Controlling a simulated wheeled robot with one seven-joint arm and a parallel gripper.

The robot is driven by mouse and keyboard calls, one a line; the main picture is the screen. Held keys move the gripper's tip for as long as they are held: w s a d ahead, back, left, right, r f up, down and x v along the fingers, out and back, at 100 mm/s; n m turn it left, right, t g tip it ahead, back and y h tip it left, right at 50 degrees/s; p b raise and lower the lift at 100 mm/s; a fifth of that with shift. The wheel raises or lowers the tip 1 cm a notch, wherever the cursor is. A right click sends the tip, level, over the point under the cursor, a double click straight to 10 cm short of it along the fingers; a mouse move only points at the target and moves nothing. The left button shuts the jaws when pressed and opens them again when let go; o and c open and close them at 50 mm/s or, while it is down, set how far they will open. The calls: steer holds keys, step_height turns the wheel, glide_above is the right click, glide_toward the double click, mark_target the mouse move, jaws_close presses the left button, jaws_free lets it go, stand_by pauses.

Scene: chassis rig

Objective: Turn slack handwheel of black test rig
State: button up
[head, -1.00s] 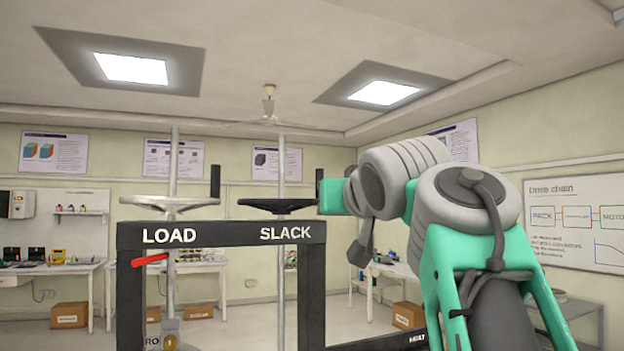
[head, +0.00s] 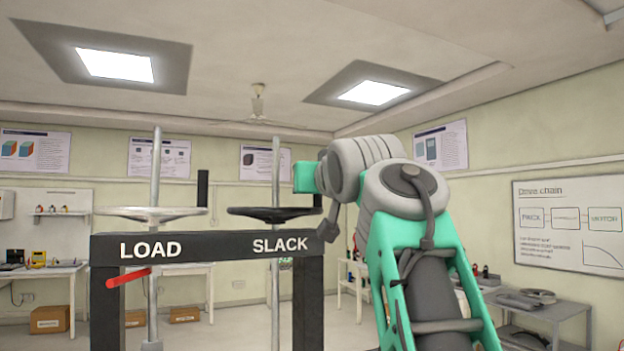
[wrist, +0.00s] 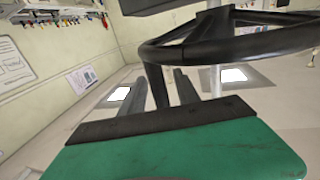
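The black test rig (head: 215,246) stands ahead, its crossbar lettered LOAD and SLACK. The black slack handwheel (head: 262,212) sits on a pale spindle above SLACK. It also fills the top right of the wrist view (wrist: 235,38). My gripper (head: 304,178) is at the wheel's right side, and its green body hides most of the upright crank handle. In the wrist view the dark handle (wrist: 156,82) runs from the rim to between or beside the grey fingers of my gripper (wrist: 168,92). I cannot tell whether they press on it.
The white load handwheel (head: 150,212) with its own upright handle (head: 203,188) is to the left. A red lever (head: 128,277) sticks out below LOAD. Benches stand along the back wall, and a grey table (head: 545,307) is at the right.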

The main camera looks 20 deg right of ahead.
steer(key=shift+w+d+r, duration=0.1)
steer(key=shift+w, duration=0.2)
jaws_close()
stand_by(1.3)
